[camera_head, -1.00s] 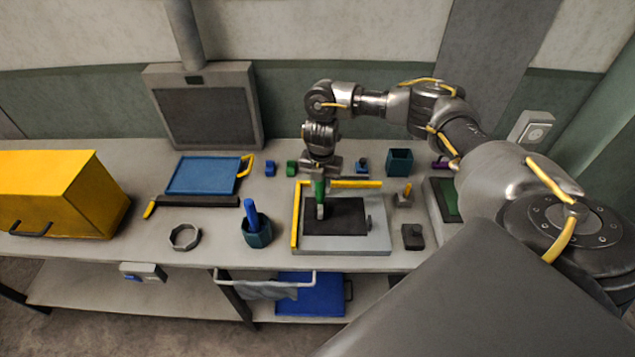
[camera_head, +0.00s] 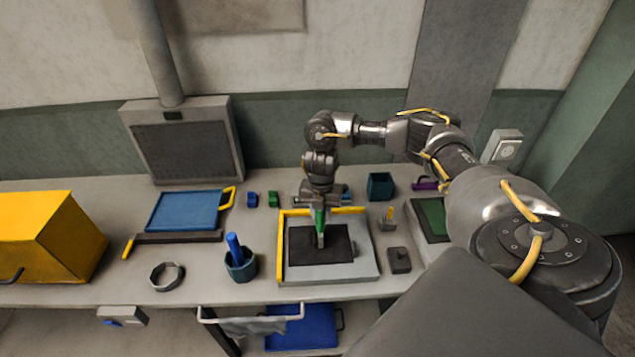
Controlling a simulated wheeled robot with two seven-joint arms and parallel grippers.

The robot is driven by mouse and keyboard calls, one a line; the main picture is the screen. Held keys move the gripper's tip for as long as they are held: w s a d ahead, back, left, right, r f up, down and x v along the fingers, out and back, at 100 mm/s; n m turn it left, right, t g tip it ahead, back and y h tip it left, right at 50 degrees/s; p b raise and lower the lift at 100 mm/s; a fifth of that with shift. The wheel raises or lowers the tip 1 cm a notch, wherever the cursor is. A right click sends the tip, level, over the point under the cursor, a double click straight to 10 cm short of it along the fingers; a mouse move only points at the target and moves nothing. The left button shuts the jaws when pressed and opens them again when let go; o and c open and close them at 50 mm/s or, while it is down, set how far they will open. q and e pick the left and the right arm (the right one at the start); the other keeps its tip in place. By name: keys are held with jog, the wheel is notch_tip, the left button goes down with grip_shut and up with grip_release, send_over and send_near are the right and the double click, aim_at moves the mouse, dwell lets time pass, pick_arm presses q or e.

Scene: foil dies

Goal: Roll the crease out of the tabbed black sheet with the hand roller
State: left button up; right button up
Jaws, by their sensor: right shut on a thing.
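The tabbed black sheet (camera_head: 302,250) lies on a grey plate (camera_head: 358,267) with yellow rails (camera_head: 281,245) along its left and back edges. A small tab shows at the sheet's right edge. The hand roller (camera_head: 319,220) has a green handle and stands upright, its lower end at the middle of the black sheet. My right gripper (camera_head: 317,206) is shut on the green handle from above. Whether the roller presses on the sheet cannot be told, and no crease can be made out. My left gripper is not in view.
A teal cup with a blue handle (camera_head: 240,262) and a dark ring (camera_head: 167,277) lie left. A yellow box (camera_head: 40,235) fills the far left. A blue tray (camera_head: 183,210) lies behind.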

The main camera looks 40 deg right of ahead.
jog(key=shift+w+a, duration=0.1)
jog(key=shift+a, duration=0.05)
dwell(0.9)
jog(key=shift+w, duration=0.1)
jog(key=shift+w+a, duration=0.45)
jog(key=shift+a, duration=0.15)
jog(key=shift+w+a, duration=0.4)
jog(key=shift+a, duration=0.3)
notch_tip(320, 180, up, 8)
jog(key=w+a, duration=0.1)
jog(key=a, duration=0.1)
jog(key=shift+w, duration=0.35)
dwell(0.5)
